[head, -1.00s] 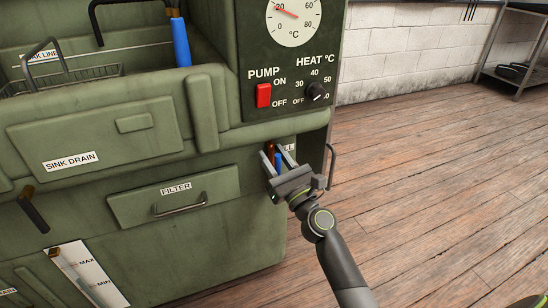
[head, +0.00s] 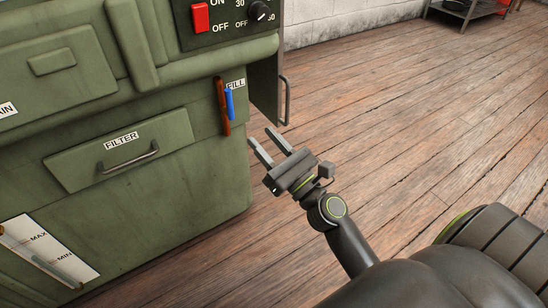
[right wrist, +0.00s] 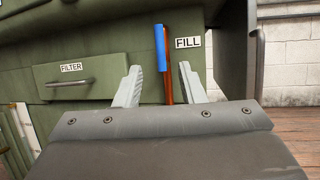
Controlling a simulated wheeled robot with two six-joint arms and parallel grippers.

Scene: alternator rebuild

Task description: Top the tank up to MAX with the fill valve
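The fill valve's blue handle (head: 230,103) points up and down beside a copper-coloured pipe (head: 222,108), next to the FILL label (head: 236,85) on the green washer cabinet. In the right wrist view the blue handle (right wrist: 160,47) stands upright in front of the pipe. My right gripper (head: 259,134) is open and empty, below and to the right of the handle, apart from it. In the right wrist view the handle shows beyond and between its fingers. The level gauge (head: 82,268) with MAX and MIN marks is at lower left; its liquid level is too small to tell. My left gripper is not in view.
A FILTER drawer (head: 118,150) with a bar handle is left of the valve. A vertical grey handle (head: 286,100) stands out at the cabinet's right edge. The red pump switch (head: 201,17) is above.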

